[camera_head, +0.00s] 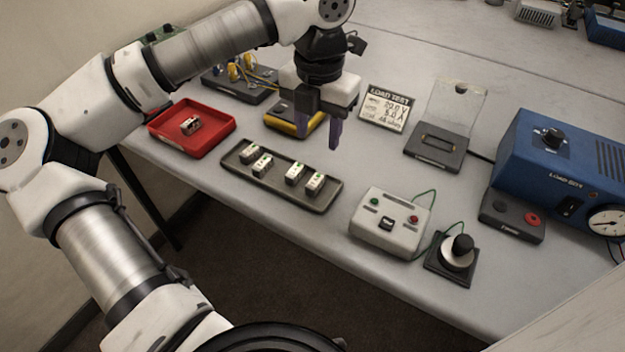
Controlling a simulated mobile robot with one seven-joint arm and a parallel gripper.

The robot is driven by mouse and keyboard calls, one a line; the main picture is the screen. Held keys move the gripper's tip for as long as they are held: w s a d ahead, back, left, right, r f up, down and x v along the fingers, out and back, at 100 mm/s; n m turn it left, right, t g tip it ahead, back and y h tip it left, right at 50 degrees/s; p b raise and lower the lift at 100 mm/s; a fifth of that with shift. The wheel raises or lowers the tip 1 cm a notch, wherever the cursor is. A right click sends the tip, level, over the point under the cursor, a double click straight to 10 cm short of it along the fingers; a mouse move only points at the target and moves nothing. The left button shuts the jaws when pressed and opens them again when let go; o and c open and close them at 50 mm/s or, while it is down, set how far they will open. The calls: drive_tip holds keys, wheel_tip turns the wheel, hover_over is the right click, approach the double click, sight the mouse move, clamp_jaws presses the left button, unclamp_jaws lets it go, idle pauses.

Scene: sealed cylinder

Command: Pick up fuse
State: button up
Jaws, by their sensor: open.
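Several small white blocks with green dots, which look like fuses (294,173), stand in two pairs in a dark shallow tray (242,184) near the table's front edge. One similar block (190,125) lies in a red tray (214,141) at the left. My gripper (319,137) points down with its purple-grey fingers apart and nothing between them. It is above the table, behind and to the right of the dark tray, in front of a yellow-and-black device (283,124) that it partly hides. It appears clear of all the blocks.
A grey tester box (391,222) and a black knob (462,244) stand front right. Behind are a load test card (387,107), a dark holder with a raised clear cover (437,146), and a blue load box (555,160). Bare table lies between the tray and card.

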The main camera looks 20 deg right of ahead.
hover_over(319, 174)
wheel_tip(319, 174, down, 5)
drive_tip(key=shift+w+a+p, duration=0.1)
drive_tip(key=shift+a+p, duration=0.05)
drive_tip(key=shift+p, duration=0.2)
drive_tip(key=shift+f+p, duration=1.1)
drive_tip(key=shift+f, duration=1.65)
drive_tip(key=shift+c, duration=0.3)
clamp_jaws()
